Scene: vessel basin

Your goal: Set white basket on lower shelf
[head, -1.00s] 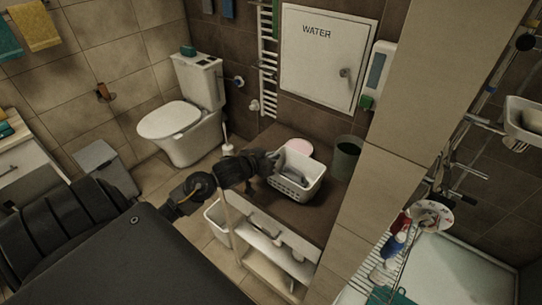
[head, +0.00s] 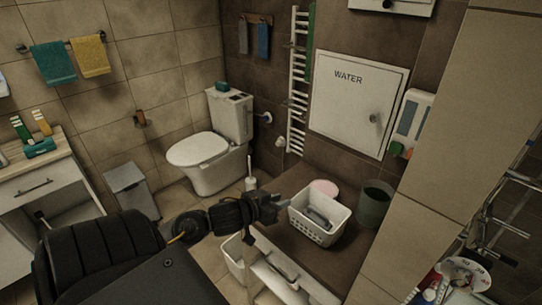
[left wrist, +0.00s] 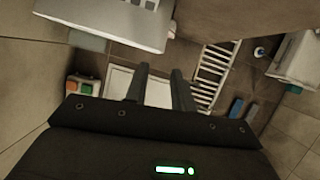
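The white basket (head: 318,233), with a slotted side wall, stands upright on the brown counter (head: 290,248); a grey item lies inside it. My left gripper (head: 281,204) is just left of the basket, at rim height; whether it touches the basket is unclear. In the left wrist view the two fingers (left wrist: 160,88) stand apart with nothing between them. A pale slotted thing at the top, probably the basket (left wrist: 95,18), lies off to one side of the fingers. The white shelf unit (head: 281,264) is below the counter front, partly hidden and cut off. My right gripper is out of view.
A dark green bin (head: 374,205) and a pink round item (head: 324,188) stand behind the basket on the counter. A tiled wall (head: 425,200) bounds the right. A toilet (head: 212,160) and grey bin (head: 131,190) stand left, with a white bin (head: 235,257) beside the shelf.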

